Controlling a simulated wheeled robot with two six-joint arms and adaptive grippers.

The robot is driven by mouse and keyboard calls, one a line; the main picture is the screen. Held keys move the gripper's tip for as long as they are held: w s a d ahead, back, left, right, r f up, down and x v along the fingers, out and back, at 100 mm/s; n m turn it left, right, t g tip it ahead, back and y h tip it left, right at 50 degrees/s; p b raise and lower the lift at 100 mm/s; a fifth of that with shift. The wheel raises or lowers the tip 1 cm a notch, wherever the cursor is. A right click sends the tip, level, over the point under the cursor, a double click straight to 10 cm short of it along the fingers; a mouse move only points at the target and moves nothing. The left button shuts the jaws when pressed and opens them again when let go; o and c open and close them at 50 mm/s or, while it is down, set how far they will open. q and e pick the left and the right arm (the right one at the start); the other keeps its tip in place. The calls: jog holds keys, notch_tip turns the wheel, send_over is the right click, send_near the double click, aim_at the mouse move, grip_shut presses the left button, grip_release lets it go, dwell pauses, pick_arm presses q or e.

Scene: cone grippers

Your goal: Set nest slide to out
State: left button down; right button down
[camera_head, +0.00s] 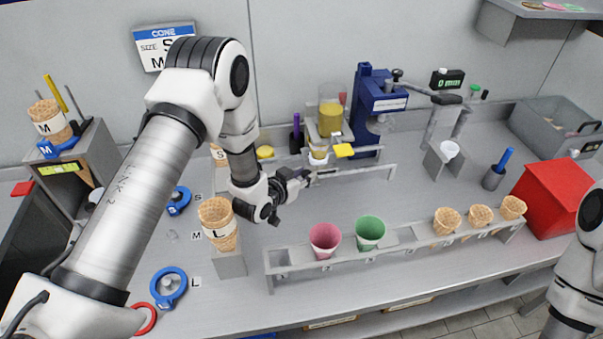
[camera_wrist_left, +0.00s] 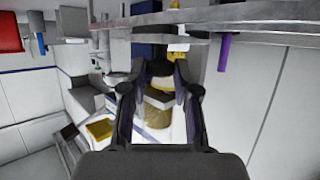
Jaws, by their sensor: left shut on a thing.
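My left gripper (camera_head: 306,177) reaches in from the left to the rail in front of the blue press. It is shut at the near edge of the nest slide (camera_head: 319,168); its fingers hide much of the contact. A small cup with a pale yellow top (camera_head: 318,155) sits just behind the fingertips, under the yellow container. In the left wrist view the fingers of my left gripper (camera_wrist_left: 160,70) frame a tan, white-banded shape (camera_wrist_left: 157,112). A yellow tab (camera_wrist_left: 178,50) shows beyond the fingertips. My right gripper is out of view; only part of that arm shows.
The blue press (camera_head: 375,110) stands behind the rail. A front rack (camera_head: 400,242) holds a pink cup (camera_head: 324,239), a green cup (camera_head: 370,232) and several cones. A large cone marked L (camera_head: 217,222) stands close under my left arm. A red bin (camera_head: 556,190) is at right.

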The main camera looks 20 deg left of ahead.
pick_arm(q)
jog(key=shift+w+d, duration=0.15)
jog(key=shift+d, duration=0.05)
jog(key=c, duration=0.9)
grip_release()
jog(key=shift+a, duration=0.1)
notch_tip(320, 180, up, 10)
jog(key=shift+o, duration=0.2)
jog(key=shift+a+f, duration=0.1)
jog(key=shift+f, duration=0.05)
